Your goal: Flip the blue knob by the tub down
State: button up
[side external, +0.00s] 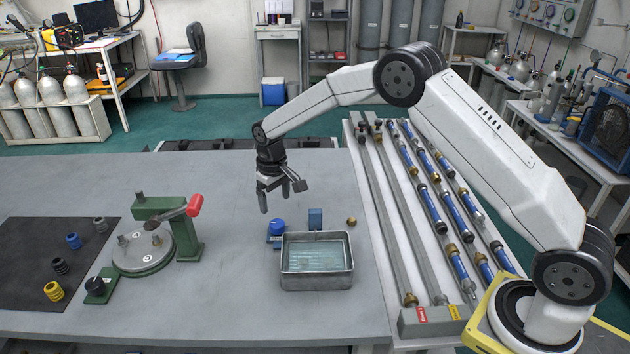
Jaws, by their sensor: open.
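A blue knob (277,226) stands on a small blue base just behind the left end of the metal tub (317,283). The tub is rectangular and holds clear water. My gripper (284,199) hangs above and slightly behind the blue knob, pointing down. Its fingers are apart, with nothing between them. A clear gap shows between the fingers and the knob. The exact tilt of the knob is too small to tell.
A blue block (315,218) and a brass ball-like piece (351,221) are behind the tub. A green press with a red handle (194,205) stands left. A dark mat (30,285) holds several ribbed fittings. Pipes and blue cylinders lie right. The grey table behind my gripper is clear.

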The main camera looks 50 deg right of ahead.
aim_at(277, 223)
jog(key=m, duration=0.4)
jog(key=shift+m, duration=0.4)
jog(key=m, duration=0.4)
jog(key=shift+f, duration=0.1)
jog(key=shift+f, duration=3.8)
jog(key=shift+c, duration=0.2)
grip_shut()
jog(key=shift+n, duration=0.8)
jog(key=shift+o, duration=0.2)
grip_release()
